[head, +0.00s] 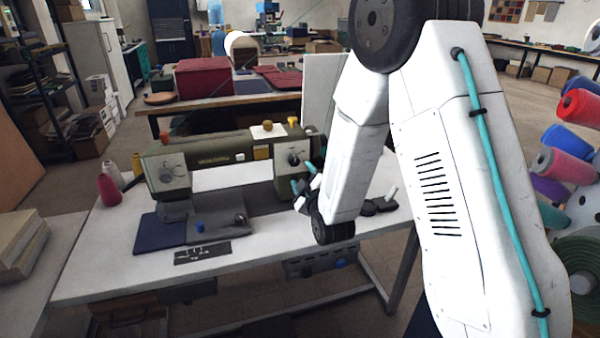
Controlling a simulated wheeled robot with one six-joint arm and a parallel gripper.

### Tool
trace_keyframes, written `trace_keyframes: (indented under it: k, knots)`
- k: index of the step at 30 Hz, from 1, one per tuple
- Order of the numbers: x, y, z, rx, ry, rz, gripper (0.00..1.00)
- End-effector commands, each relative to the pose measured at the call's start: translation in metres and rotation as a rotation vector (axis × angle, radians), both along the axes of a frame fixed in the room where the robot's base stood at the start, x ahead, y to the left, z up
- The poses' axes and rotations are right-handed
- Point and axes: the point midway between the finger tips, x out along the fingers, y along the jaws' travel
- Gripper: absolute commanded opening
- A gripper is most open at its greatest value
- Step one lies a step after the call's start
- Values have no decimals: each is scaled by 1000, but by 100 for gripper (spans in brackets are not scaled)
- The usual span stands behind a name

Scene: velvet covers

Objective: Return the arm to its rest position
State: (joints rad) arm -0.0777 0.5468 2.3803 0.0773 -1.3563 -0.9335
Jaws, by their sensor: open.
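My white arm fills the right half of the head view, folded at a dark upper joint, with its forearm reaching down over the sewing table. My gripper (301,186) is partly in view beside the forearm's lower end. Its teal-tipped fingers stand apart, at the right end of the green sewing machine (222,152). I see nothing held between them. Part of my gripper is hidden by my wrist, and I cannot tell whether it touches the machine.
The white sewing table (110,258) carries a dark blue cloth (160,233), thread cones (108,190) and small dark objects (376,206). A red box (204,77) stands on a table behind. Colored rolls (566,138) stand close at right. Floor shows at left.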

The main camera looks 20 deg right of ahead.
Motion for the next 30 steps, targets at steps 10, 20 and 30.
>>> trace_keyframes:
  k: [10, 20, 30]
  knots:
    - [-2, 0, 0, 0, 0, 0, 54]
    - [-4, -2, 22, 85, 116, -1, 54]
    - [-76, -10, 77, 372, 564, -86, 54]
